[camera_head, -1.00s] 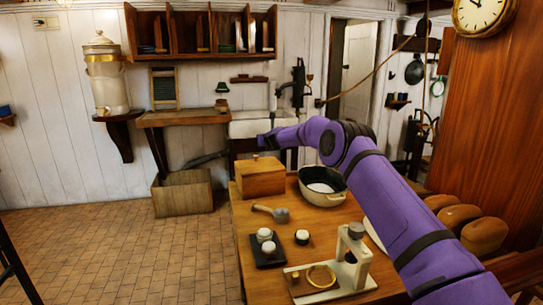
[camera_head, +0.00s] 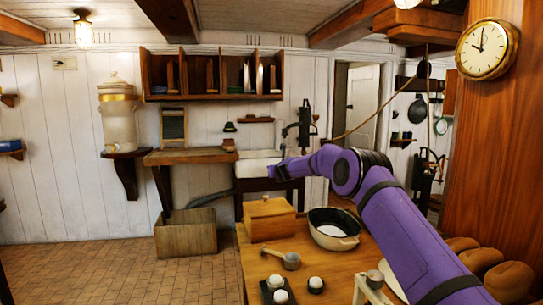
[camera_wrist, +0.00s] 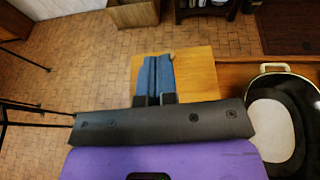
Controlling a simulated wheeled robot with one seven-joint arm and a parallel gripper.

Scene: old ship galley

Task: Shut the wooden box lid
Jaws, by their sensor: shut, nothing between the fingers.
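The wooden box (camera_head: 267,224) stands on the far left part of the wooden table. Its lid (camera_head: 266,208), with a small knob on top, appears to lie flat on the box body; I see no gap. My gripper (camera_head: 276,172) is above the box, apart from it in the head view. In the wrist view my gripper's blue fingers (camera_wrist: 153,76) are shut and empty. They overlap the box top (camera_wrist: 197,76) from above and hide part of it. The knob shows just beyond the fingertips.
A black pan (camera_head: 333,230) with pale contents stands right of the box. A metal scoop (camera_head: 289,260) and a dark tray (camera_head: 269,300) with small pots are nearer. Bread loaves (camera_head: 480,260) lie at right. An open crate (camera_head: 186,238) stands on the floor.

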